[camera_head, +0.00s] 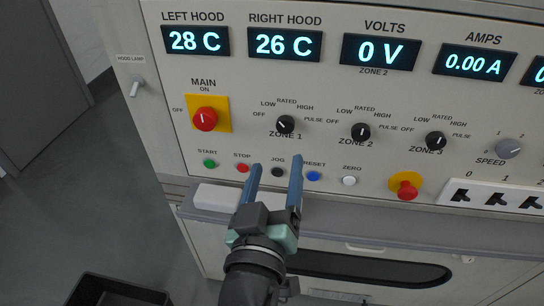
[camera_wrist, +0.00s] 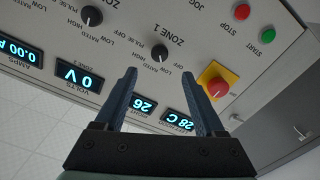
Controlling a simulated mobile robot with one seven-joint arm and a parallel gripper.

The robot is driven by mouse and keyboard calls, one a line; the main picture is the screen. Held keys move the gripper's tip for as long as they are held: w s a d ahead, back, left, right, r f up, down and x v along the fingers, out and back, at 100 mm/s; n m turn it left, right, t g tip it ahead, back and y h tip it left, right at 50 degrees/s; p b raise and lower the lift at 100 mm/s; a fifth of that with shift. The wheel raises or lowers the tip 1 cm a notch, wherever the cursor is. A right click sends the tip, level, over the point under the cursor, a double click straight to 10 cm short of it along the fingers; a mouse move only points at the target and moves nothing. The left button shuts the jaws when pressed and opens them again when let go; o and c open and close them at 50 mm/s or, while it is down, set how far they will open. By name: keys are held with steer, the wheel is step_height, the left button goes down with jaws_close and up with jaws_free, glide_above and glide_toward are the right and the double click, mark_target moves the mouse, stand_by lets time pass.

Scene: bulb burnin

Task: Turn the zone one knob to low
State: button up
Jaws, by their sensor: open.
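The zone 1 knob (camera_head: 285,124) is a small black dial on the panel, above its ZONE 1 label. Its white mark points up and left, to the OFF–LOW side; I cannot tell the exact setting. The LOW label (camera_head: 268,104) is at its upper left. In the wrist view the panel is upside down and the zone 1 knob (camera_wrist: 160,53) shows just beyond and between the fingertips. My gripper (camera_head: 277,162) is open and empty, its blue fingers pointing up at the panel. In the head view the tips lie below the knob, apart from it.
The red MAIN switch (camera_head: 205,119) on its yellow plate is left of the knob. The zone 2 knob (camera_head: 361,132) is to the right. A row of push buttons, including the black JOG button (camera_head: 277,172), runs below. A grey ledge (camera_head: 330,213) juts out under the panel.

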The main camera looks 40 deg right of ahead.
steer(key=shift+v, duration=1.55)
steer(key=w+a+r+n+t+y, duration=0.1)
steer(key=w+a+r+t+y, duration=0.1)
steer(key=a+r+t, duration=0.45)
steer(key=w+a+r+t+y, duration=0.1)
steer(key=w+a+r+y, duration=0.2)
steer(key=r, duration=0.7)
steer(key=w+a+r+n+t+y, duration=0.15)
steer(key=a+r+t, duration=0.3)
steer(key=r, duration=0.45)
steer(key=s+a+r+n+t+y, duration=0.35)
steer(key=a+r+y, duration=0.35)
steer(key=r, duration=0.4)
step_height(320, 180, up, 25)
steer(key=m+p, duration=0.1)
steer(key=p, duration=2.4)
steer(key=shift+s, duration=0.3)
